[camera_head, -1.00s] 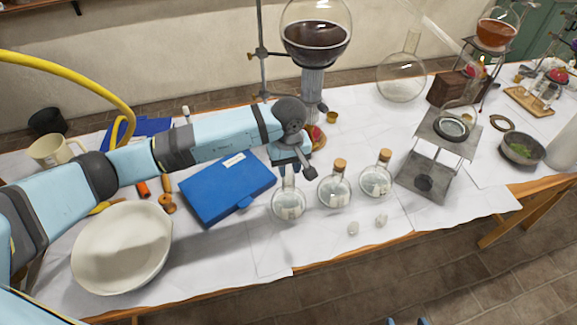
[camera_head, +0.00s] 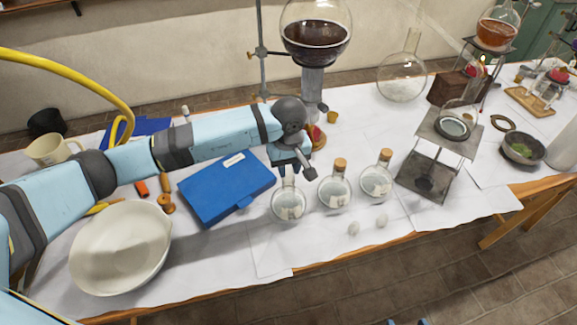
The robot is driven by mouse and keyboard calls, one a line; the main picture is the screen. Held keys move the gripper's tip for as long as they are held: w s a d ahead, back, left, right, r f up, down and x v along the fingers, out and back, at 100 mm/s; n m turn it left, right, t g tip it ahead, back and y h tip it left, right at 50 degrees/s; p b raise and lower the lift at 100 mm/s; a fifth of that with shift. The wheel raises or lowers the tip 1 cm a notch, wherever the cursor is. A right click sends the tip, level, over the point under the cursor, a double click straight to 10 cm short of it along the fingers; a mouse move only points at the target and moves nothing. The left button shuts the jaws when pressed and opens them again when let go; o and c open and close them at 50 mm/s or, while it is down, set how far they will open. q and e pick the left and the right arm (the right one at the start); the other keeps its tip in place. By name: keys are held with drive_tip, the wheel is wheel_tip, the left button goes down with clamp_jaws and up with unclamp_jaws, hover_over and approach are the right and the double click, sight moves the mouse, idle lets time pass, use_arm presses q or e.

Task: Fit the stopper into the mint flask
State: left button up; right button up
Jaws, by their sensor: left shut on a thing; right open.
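Three round clear flasks stand in a row on the white-covered table. The middle flask (camera_head: 334,192) and the right flask (camera_head: 376,181) have corks. The left flask (camera_head: 288,204) shows no cork; I take it as the mint flask, though its tint is hard to tell. My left gripper (camera_head: 291,172) is shut at the top of this flask's neck. The stopper between its fingers is hidden by the gripper, so I cannot tell whether it is in the neck. My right gripper (camera_head: 408,321) shows only as blue tips at the bottom edge, apart from each other, away from the flasks.
A blue case (camera_head: 226,188) lies left of the flasks, and a white bowl (camera_head: 121,248) stands at front left. Behind is a large dark-liquid flask (camera_head: 316,42). A metal stand (camera_head: 430,165) is at right. Two small pale pieces (camera_head: 367,224) lie near the front edge.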

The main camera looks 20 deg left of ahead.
sight(289, 169)
use_arm(q)
drive_tip(key=shift+f+b, duration=0.35)
drive_tip(key=shift+b, duration=0.3)
idle(1.1)
drive_tip(key=o, duration=1.3)
drive_tip(key=shift+r, duration=0.15)
drive_tip(key=shift+r+p, duration=1.1)
drive_tip(key=shift+r, duration=2.3)
drive_tip(key=shift+s+f, duration=0.1)
